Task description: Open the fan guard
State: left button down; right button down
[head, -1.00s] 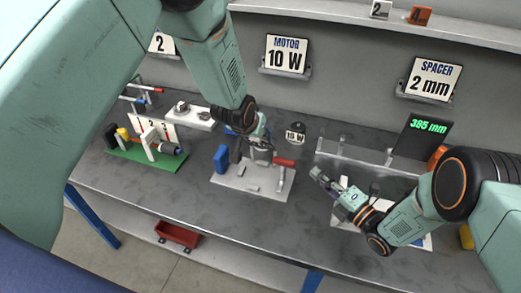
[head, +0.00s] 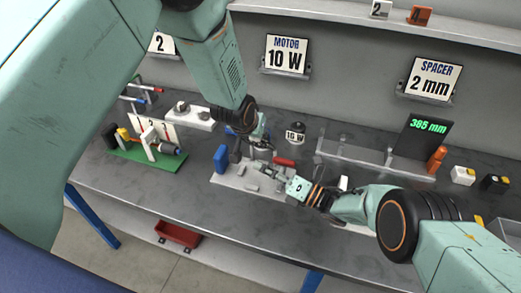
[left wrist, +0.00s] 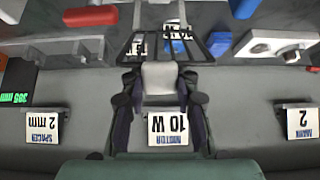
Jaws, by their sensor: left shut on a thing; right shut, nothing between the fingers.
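My left gripper (head: 258,142) reaches down from above to the fixture on the pale plate (head: 225,181). In the left wrist view, my left gripper (left wrist: 160,88) is shut on a pale grey piece (left wrist: 160,76). Dark bars (left wrist: 190,45) show just beyond the fingers; I cannot tell whether they are the fan guard. My right gripper (head: 267,170) is shut and empty, low over the plate, close to the fixture and the red handle (head: 284,162). The handle also shows in the left wrist view (left wrist: 90,16). My arms and grippers partly hide the fixture.
A blue block (head: 220,158) stands at the plate's left side. A green board with parts (head: 130,155) is farther left. A 10 W motor (head: 296,132) stands behind, and a clear rack (head: 350,152) and orange bottle (head: 437,158) are to the right. The front table edge is clear.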

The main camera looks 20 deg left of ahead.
pick_arm(q)
jog(key=shift+r, duration=0.1)
pick_arm(e)
jog(key=w+r, duration=0.1)
jog(key=w+a+r, duration=0.1)
jog(key=w, duration=0.1)
jog(key=shift+w+a+r, duration=0.35)
jog(key=shift+a+r, duration=0.05)
